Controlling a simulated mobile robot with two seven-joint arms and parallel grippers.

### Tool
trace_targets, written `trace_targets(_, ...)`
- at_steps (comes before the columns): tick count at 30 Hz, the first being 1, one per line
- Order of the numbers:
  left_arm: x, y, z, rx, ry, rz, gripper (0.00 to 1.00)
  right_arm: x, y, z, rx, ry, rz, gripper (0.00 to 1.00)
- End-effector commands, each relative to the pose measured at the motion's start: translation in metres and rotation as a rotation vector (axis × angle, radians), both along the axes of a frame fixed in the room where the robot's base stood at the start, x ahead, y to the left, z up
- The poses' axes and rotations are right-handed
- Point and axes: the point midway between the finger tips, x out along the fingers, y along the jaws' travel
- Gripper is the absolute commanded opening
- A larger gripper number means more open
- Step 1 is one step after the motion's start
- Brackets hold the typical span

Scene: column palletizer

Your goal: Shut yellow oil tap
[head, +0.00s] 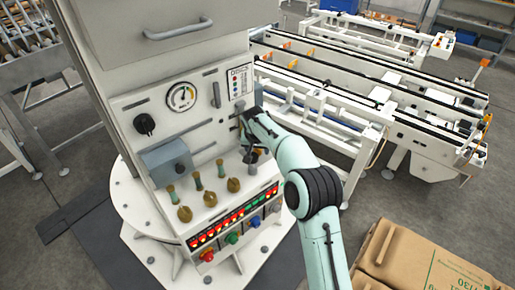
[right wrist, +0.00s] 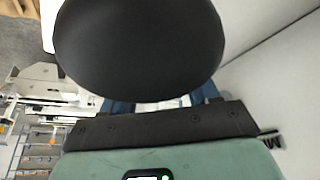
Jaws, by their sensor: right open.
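The machine's front panel carries a row of brass-yellow taps: one at the left (head: 184,214), one in the middle (head: 210,199) and one at the right (head: 234,185). I cannot tell which one is the oil tap. My right gripper (head: 251,154) is open at the right end of this row, beside the panel. My wrist and forearm partly cover that end, and the fingertips are hard to make out. The right wrist view shows no tap; a large black rounded shape fills much of it. My left gripper is not in view.
A dial gauge (head: 181,97), a black knob (head: 144,124) and a grey-blue box (head: 167,160) sit on the panel. Lit indicators and coloured buttons (head: 232,237) lie below the taps. A cardboard box (head: 425,262) is at the lower right; conveyors (head: 345,105) stand behind.

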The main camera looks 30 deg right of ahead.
Motion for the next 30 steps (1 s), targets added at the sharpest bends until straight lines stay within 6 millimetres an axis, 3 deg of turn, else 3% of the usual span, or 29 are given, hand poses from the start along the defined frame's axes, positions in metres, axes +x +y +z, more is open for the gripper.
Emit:
trace_targets(3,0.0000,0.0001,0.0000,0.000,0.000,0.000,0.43,-0.0001,-0.0001,0.0001,0.000,0.000,0.000,0.60)
trace_targets(9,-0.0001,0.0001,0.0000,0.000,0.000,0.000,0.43,-0.0002,-0.0001,0.0003,0.000,0.000,0.000,0.04)
trace_targets(14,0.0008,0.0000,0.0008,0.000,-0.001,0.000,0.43,-0.0007,-0.0009,0.0006,0.001,0.002,0.020,0.04)
trace_targets(24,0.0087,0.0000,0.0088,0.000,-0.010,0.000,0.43,-0.0012,-0.0028,0.0015,0.000,0.001,0.241,0.04)
trace_targets(30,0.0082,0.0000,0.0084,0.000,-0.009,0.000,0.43,-0.0013,-0.0024,0.0006,-0.001,-0.001,0.255,0.04)
